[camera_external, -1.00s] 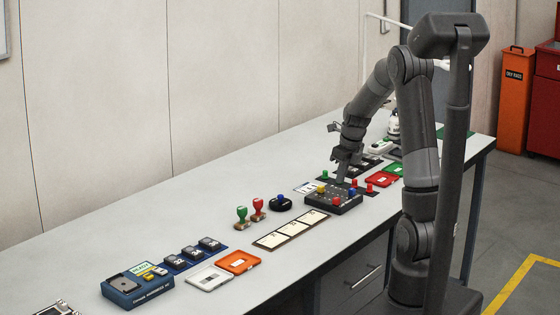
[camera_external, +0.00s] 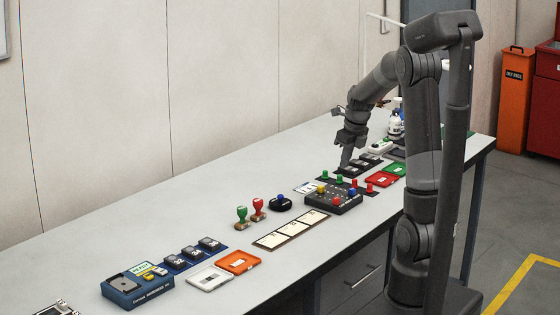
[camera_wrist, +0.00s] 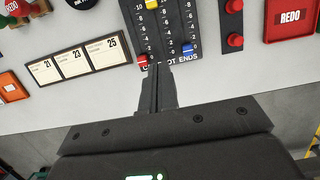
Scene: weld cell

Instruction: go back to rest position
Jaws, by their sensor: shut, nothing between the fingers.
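My gripper (camera_external: 345,168) is shut and empty. In the external view it hangs above the table near the back edge of the dark slider box (camera_external: 347,205). In the wrist view its fingertips (camera_wrist: 158,68) point at the lettered edge of the slider box (camera_wrist: 168,30), close to the red knob (camera_wrist: 142,60). A yellow knob (camera_wrist: 154,6) and a blue knob (camera_wrist: 187,48) also show on the box. My arm is bent, reaching over the table (camera_external: 210,165).
Three date cards (camera_external: 292,231), a red stamp (camera_external: 258,208) and a green stamp (camera_external: 241,216) lie left of the box. A red tray (camera_external: 381,179) and green tray (camera_external: 397,169) are to the right. A white bottle (camera_external: 396,124) stands behind. The table's back left is clear.

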